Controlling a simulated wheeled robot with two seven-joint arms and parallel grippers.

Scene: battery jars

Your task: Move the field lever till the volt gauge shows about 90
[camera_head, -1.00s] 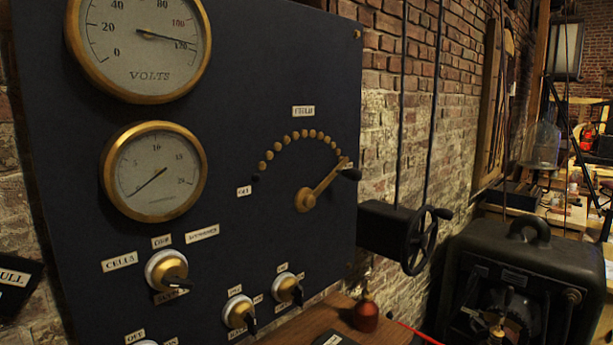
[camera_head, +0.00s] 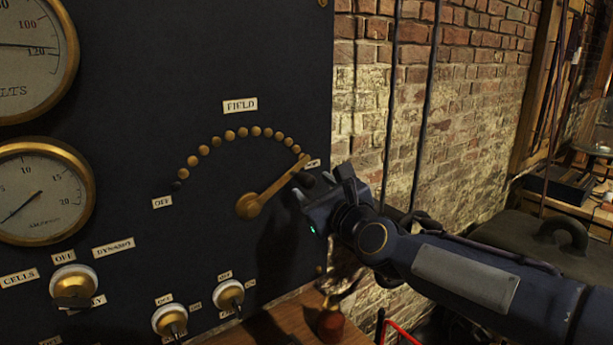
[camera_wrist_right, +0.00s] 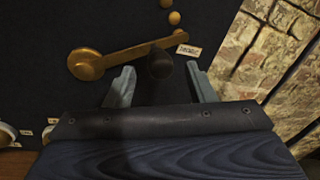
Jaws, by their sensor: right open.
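The brass field lever (camera_head: 275,190) is on the dark panel, pointing up and right to the last studs of the arc, at the end away from OFF. Its black knob (camera_head: 304,180) is partly hidden by my right gripper (camera_head: 322,182). In the right wrist view the lever (camera_wrist_right: 120,52) lies across the top, and the knob (camera_wrist_right: 160,64) sits between the two open fingertips, with gaps on both sides. The volt gauge (camera_head: 30,70) is cut off at the left edge; its needle points just short of 120. My left gripper is not in view.
The amperes gauge (camera_head: 40,190) is below the volt gauge. Several knob switches, one here (camera_head: 229,293), line the panel's lower part. A small red-brown oil can (camera_head: 330,325) stands on the wooden shelf. Brick wall is at right.

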